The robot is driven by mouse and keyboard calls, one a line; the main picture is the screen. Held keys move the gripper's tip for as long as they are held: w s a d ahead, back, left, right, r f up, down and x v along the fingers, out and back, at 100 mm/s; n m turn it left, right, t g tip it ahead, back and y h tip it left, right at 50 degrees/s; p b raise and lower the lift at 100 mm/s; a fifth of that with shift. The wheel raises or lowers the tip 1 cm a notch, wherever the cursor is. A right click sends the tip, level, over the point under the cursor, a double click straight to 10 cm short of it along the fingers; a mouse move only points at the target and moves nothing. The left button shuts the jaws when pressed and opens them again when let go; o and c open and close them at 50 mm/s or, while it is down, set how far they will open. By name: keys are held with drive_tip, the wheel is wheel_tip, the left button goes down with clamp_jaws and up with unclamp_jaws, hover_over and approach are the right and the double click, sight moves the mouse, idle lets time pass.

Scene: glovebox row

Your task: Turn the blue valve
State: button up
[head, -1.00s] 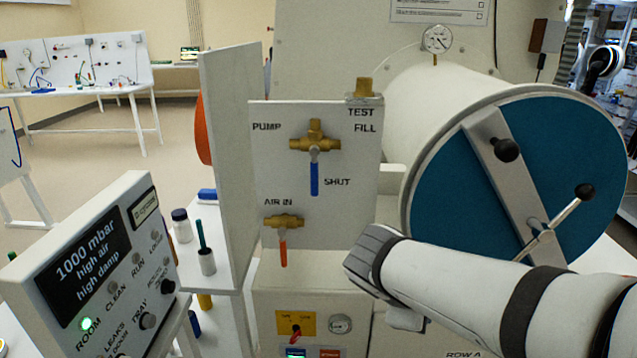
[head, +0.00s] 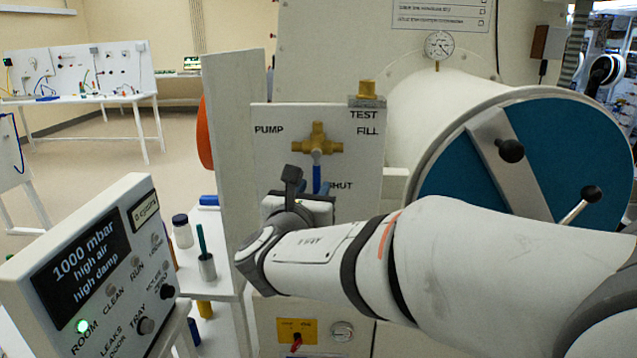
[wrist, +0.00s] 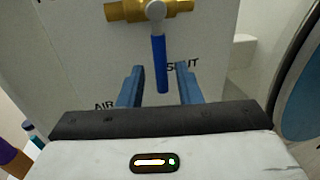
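The blue valve handle (head: 316,176) hangs straight down from a brass valve body (head: 318,146) on the white panel, toward the SHUT label. In the wrist view the blue handle (wrist: 159,62) points down from its pale pivot below the brass body (wrist: 125,10). My gripper (wrist: 159,84) is open, with one blue-grey finger on each side of the handle's lower end. I cannot tell how far the fingertips are from the panel. In the head view my gripper (head: 294,178) is in front of the panel and hides the lower AIR IN valve.
A white upright board (head: 232,150) stands just left of the panel. A large cylinder with a blue door (head: 540,150) is to the right. A control box with a screen (head: 80,268) is at the front left. A gauge (head: 439,45) sits above.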

sight(316, 185)
drive_tip(key=shift+x, duration=1.65)
clamp_jaws()
